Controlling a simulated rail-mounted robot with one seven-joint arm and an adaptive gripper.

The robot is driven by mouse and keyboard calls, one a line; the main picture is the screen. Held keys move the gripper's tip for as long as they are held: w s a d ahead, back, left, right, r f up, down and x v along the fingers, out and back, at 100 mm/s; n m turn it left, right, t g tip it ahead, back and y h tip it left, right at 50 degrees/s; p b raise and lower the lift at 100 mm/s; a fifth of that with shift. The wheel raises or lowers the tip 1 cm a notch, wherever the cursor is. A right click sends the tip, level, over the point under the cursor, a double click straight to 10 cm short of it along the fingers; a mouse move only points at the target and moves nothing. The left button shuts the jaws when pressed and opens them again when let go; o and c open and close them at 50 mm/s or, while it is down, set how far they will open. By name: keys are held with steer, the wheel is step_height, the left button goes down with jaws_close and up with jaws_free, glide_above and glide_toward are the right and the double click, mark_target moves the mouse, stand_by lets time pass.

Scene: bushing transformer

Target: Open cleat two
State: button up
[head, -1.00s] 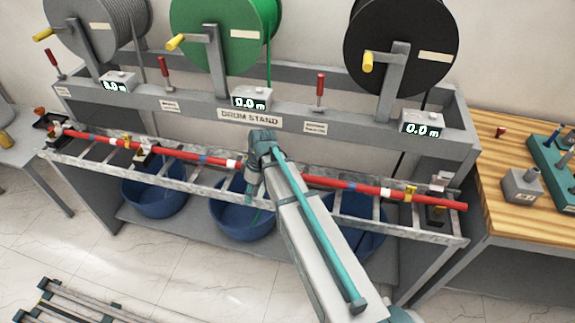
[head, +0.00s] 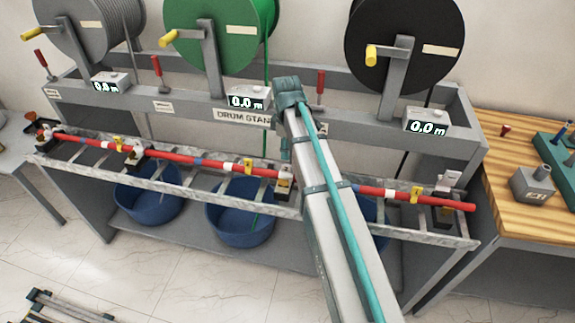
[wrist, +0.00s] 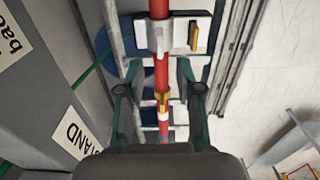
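A red cable (head: 205,162) lies along the ladder-like rack, held by several pale cleats. One cleat (head: 284,182) is near the middle, just below my gripper (head: 286,150) in the head view. Another cleat (head: 135,157) is further left and one more (head: 446,183) is at the right end. I cannot read which is number two. In the wrist view a pale cleat (wrist: 157,36) with a yellow lever (wrist: 194,36) sits around the cable, ahead of my fingertips. My gripper (wrist: 160,90) is open and empty, with its fingers apart on either side of the cable.
The drum stand's grey beam (head: 180,104) with red levers and meter boxes runs behind the rack. Blue tubs (head: 240,212) stand below it. A wooden bench (head: 500,165) with tools is at the right. The floor in front is mostly clear.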

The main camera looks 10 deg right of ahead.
mark_target(286, 165)
steer(key=shift+f+p, duration=0.8)
steer(key=shift+f, duration=3.1)
jaws_close()
